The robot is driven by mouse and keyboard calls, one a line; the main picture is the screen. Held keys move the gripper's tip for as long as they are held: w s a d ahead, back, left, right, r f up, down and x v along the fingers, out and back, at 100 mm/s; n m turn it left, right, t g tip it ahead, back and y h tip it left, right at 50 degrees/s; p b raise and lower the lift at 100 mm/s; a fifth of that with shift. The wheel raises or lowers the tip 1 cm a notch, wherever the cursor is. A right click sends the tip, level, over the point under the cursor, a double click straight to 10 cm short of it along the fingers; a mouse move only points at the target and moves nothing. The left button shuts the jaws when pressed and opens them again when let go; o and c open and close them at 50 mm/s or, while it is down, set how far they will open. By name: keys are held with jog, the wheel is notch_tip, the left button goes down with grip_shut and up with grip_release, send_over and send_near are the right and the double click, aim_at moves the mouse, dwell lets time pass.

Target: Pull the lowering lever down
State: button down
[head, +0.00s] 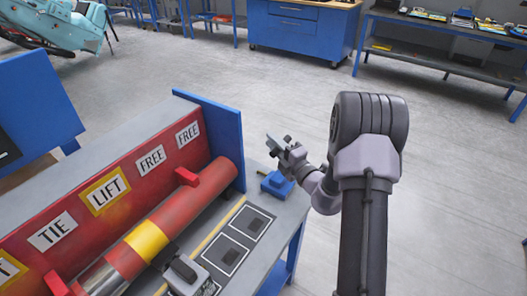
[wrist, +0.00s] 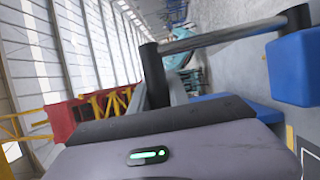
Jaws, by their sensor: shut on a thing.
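The lowering lever, a grey bar with dark ends (head: 273,143), stands above a blue base (head: 277,184) at the right end of the bench. My gripper (head: 286,152) is shut on the lever at its handle, above the base. In the wrist view the metal bar (wrist: 225,34) runs across the top between two black end pieces, tilted up to the right. A blue block (wrist: 300,65) shows at the right edge.
The bench (head: 258,262) carries a red and yellow cylinder (head: 165,228) before a red panel (head: 130,180) with TIE, LIFT and FREE labels. A blue upright plate (head: 222,130) stands left of the lever. Open grey floor lies behind and to the right.

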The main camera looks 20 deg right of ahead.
aim_at(287, 142)
jog(key=shift+s+d+r+p, duration=0.35)
jog(key=shift+s+d+p, duration=0.15)
jog(key=shift+s+p, duration=0.15)
jog(key=shift+s+d+p, duration=0.5)
jog(key=shift+s+d, duration=0.05)
jog(key=shift+s, duration=0.05)
jog(key=shift+s+d+f+p, duration=0.15)
jog(key=shift+s+d+p, duration=0.45)
jog(key=shift+s+d, duration=0.4)
jog(key=shift+s, duration=0.15)
jog(key=c, duration=1.3)
grip_release()
jog(key=shift+s+d, duration=0.1)
jog(key=shift+s, duration=0.1)
jog(key=shift+o, duration=0.2)
jog(key=shift+s, duration=0.15)
jog(key=shift+a+f, duration=0.15)
jog(key=shift+a, duration=0.1)
